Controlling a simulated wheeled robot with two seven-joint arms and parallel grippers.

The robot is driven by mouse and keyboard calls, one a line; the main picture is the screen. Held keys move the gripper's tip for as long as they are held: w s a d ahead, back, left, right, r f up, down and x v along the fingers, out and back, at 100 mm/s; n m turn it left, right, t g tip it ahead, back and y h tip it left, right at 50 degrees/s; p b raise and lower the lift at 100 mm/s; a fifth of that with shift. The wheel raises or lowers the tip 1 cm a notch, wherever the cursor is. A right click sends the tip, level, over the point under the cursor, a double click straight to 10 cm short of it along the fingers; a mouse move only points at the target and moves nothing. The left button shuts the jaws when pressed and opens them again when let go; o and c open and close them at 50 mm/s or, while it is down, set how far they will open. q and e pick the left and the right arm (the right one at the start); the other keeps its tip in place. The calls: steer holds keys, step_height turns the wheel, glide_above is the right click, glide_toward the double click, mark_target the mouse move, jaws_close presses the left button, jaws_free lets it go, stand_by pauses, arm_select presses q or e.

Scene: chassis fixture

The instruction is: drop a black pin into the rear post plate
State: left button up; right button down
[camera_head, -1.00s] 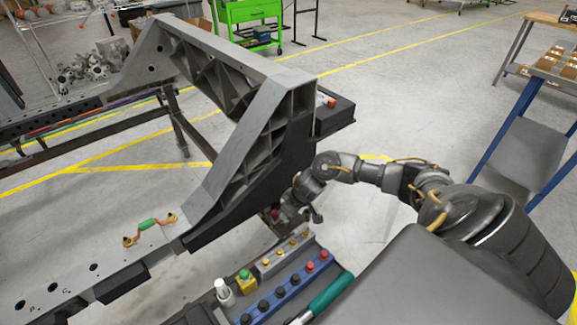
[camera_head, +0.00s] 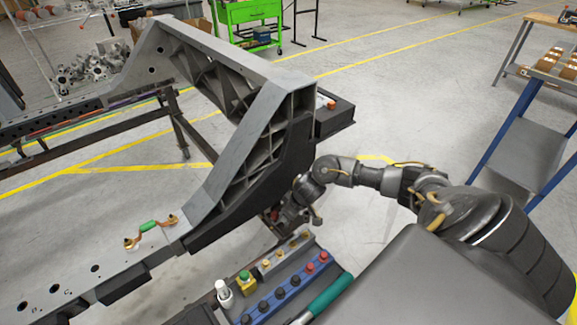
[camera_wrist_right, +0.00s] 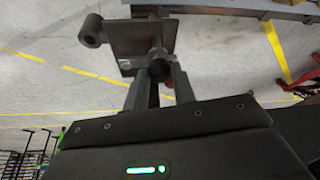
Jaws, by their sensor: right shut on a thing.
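My right gripper (camera_wrist_right: 160,85) is shut on a black pin (camera_wrist_right: 158,69), whose dark head shows between the fingertips. Just beyond the pin is a grey metal post plate (camera_wrist_right: 130,42) with a round tube (camera_wrist_right: 91,30) at its left. The pin overlaps the plate's right part in this view; I cannot tell whether its tip is in a hole. In the head view the right gripper (camera_head: 283,219) is low beside the dark end of the chassis frame, and the pin and plate are not clear there. More black pins (camera_head: 264,306) stand in the blue rack (camera_head: 254,316). My left gripper is not in view.
The grey chassis frame (camera_head: 222,178) rises left of my right arm. A grey rack with brass pins (camera_head: 266,264), a green-topped yellow block (camera_head: 245,281), a white bottle (camera_head: 223,291) and a green-handled tool (camera_head: 330,293) are near. Red pins (camera_head: 310,268) share the blue rack.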

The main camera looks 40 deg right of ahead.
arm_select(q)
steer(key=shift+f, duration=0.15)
arm_select(e)
steer(key=shift+f, duration=0.35)
steer(key=shift+f+b, duration=0.35)
steer(key=shift+f, duration=0.2)
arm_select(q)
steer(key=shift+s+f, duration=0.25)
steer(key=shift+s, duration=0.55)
arm_select(e)
steer(key=shift+f, duration=0.1)
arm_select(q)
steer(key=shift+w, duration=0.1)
arm_select(e)
steer(key=shift+f, duration=0.2)
steer(key=shift+f, duration=0.1)
steer(key=c, duration=1.5)
jaws_free()
steer(key=o, duration=0.4)
steer(key=shift+c, duration=0.5)
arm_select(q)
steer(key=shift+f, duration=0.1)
